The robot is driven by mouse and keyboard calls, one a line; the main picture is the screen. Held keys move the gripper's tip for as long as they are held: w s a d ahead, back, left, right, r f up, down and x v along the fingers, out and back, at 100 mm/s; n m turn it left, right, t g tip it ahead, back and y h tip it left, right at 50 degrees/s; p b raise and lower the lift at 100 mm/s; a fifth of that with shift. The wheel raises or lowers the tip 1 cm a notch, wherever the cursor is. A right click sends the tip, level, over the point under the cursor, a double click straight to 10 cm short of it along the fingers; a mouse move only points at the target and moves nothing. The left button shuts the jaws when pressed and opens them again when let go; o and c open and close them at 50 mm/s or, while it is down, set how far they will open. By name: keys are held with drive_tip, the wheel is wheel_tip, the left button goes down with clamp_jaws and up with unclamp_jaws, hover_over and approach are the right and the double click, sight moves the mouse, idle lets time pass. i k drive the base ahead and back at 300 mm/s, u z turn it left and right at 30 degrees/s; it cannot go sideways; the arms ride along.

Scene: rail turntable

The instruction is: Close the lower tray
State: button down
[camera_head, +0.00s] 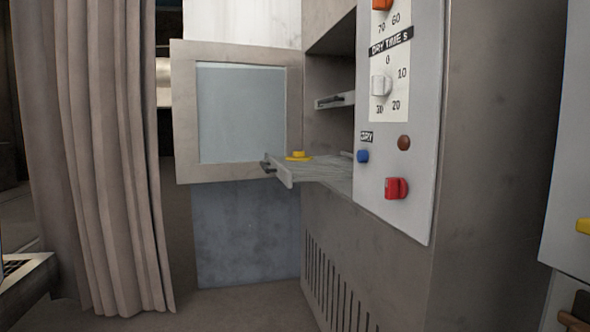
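The lower tray (322,173) is a grey metal tray that sticks out of the open front of a grey cabinet (400,270). Its front plate has a dark handle (268,168) at its left end. A small yellow object (298,156) lies on the tray. The tray's inner end is hidden behind the control panel. My gripper is not in view.
The cabinet door (182,120), with a pale window, stands open behind the lower tray. A control panel (420,130) with knobs and buttons is right of the trays. A brown curtain (105,160) hangs at left. Floor (235,305) shows below the door.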

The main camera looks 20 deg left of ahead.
sight(334, 167)
drive_tip(key=u, duration=0.25)
drive_tip(key=i, duration=0.75)
drive_tip(key=u, duration=0.5)
